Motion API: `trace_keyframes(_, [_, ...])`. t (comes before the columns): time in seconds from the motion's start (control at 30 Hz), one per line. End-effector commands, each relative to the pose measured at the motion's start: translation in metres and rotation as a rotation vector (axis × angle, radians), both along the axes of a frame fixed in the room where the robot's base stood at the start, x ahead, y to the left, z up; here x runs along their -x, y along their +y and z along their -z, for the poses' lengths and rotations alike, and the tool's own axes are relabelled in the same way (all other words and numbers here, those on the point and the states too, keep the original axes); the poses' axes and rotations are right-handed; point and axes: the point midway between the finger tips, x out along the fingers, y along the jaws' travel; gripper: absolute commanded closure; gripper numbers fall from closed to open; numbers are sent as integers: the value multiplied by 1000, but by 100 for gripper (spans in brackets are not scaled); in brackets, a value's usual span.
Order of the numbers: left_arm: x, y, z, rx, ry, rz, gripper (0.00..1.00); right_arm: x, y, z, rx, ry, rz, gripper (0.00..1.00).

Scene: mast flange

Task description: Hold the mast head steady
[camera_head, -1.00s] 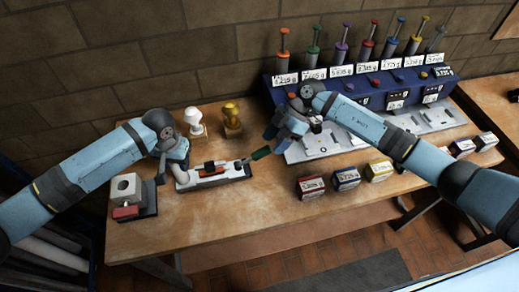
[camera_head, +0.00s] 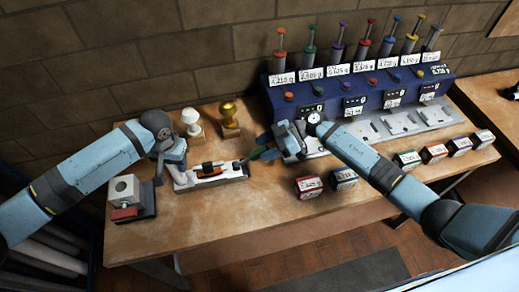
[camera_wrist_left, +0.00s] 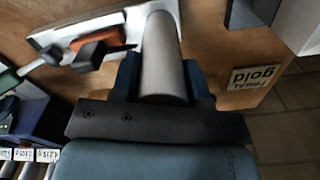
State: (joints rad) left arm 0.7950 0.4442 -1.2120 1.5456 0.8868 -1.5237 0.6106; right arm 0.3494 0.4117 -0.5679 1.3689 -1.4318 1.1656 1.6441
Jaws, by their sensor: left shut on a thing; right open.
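My left gripper (camera_head: 166,172) is shut at the left end of a pale fixture (camera_head: 236,171) on the bench. In the left wrist view its fingers are closed around a grey cylinder (camera_wrist_left: 163,55), which looks like the mast head. The cylinder lies over the white plate of the fixture, beside an orange and dark part (camera_wrist_left: 98,47). My right gripper (camera_head: 270,146) is open by a green-handled tool (camera_head: 264,154) at the fixture's right end. I cannot tell whether it touches the handle.
A grey block with a red part (camera_head: 125,198) stands at the left. White (camera_head: 191,120) and gold (camera_head: 229,115) knobbed pieces stand behind the fixture. A dark blue rack (camera_head: 350,100) holds several coloured plungers. Labelled boxes (camera_head: 309,188) line the front edge, close under my right arm.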

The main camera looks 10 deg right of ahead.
Motion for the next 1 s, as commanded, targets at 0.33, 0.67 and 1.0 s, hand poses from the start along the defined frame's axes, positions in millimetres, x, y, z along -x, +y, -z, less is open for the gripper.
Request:
trace_keyframes(0.33, [0,0,0,0,-1,0,96,0,19,8,2,0,0,49])
trace_keyframes(0.67, [0,0,0,0,-1,-1,96,0,19,8,2,0,0,86])
trace_keyframes(1.0, [0,0,-1,0,-1,-1,96,0,19,7,17,-1,-3,100])
